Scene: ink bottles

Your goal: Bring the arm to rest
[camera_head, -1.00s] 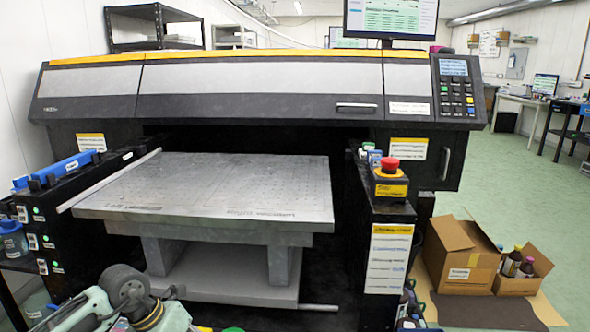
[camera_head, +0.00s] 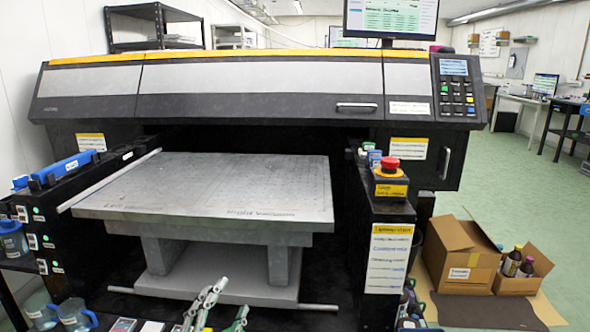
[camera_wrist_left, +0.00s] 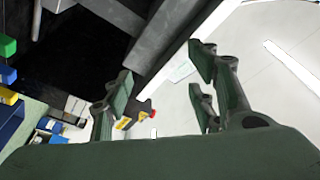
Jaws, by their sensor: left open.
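My left gripper (camera_head: 218,308) shows at the bottom middle of the head view, in front of the printer and low beside the flat printer bed (camera_head: 130,196). Its grey linked fingers point up, with a little green on them. In the left wrist view my left gripper (camera_wrist_left: 163,88) has its green-padded fingers wide apart, with nothing between them. Most of the left arm is out of the head view. My right gripper is not in view.
A large printer (camera_head: 262,88) fills the middle. A red stop button (camera_head: 390,164) tops the black post at right. Clear jugs (camera_head: 74,314) stand at lower left. A cardboard box (camera_head: 462,254) and a smaller box with bottles stand on the floor at right.

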